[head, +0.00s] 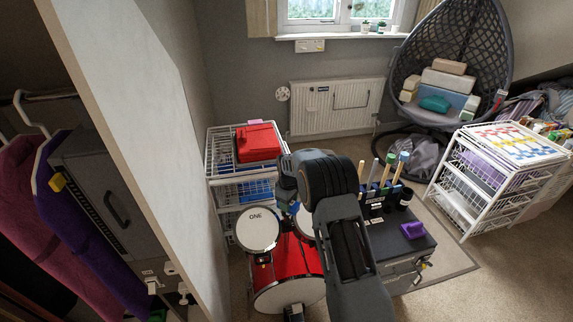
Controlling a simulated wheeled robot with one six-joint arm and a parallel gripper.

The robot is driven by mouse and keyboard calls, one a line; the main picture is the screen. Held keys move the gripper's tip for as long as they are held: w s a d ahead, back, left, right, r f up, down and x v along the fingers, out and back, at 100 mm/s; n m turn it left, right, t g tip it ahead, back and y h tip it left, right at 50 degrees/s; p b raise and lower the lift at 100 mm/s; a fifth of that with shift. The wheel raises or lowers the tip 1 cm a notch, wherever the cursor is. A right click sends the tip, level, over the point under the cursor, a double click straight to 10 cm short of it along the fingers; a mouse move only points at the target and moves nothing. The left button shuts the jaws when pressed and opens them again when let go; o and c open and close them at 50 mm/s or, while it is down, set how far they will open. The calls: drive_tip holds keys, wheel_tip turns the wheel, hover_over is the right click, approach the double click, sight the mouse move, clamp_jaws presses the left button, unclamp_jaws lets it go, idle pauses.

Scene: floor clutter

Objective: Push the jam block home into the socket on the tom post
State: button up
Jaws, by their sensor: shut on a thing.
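A red drum kit (290,268) stands on the floor in the lower middle of the head view. A white-topped tom marked ONE (258,230) sits at its left, and a second tom (305,224) is partly covered by my arm. My gripper (289,206) points down between the toms, mostly hidden by my wrist. It is shut on a small blue thing, which I take for the jam block (294,208); only a sliver shows. The tom post and its socket are hidden behind my gripper and arm, so I cannot tell whether the block touches them.
A white wire drawer unit (222,164) with a red case (258,142) stands behind the drums. A dark cabinet (398,246) bearing a purple item (412,230) and upright-handled tools stands close at the right. A pale panel (150,130) rises at the left. Carpet is free at far right.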

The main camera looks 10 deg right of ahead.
drive_tip(key=w+r+n+p, duration=0.1)
drive_tip(key=w+r+n, duration=0.3)
drive_tip(key=n, duration=0.5)
drive_tip(key=shift+w+r, duration=0.15)
drive_tip(key=shift+r, duration=0.6)
drive_tip(key=shift+d, duration=0.1)
drive_tip(key=shift+d, duration=0.1)
drive_tip(key=shift+f+b, duration=1.85)
drive_tip(key=shift+f, duration=1.05)
drive_tip(key=shift+f+b, duration=1.6)
drive_tip(key=shift+f, duration=0.5)
drive_tip(key=o, duration=1.3)
drive_tip(key=shift+o, duration=0.2)
drive_tip(key=shift+r, duration=0.1)
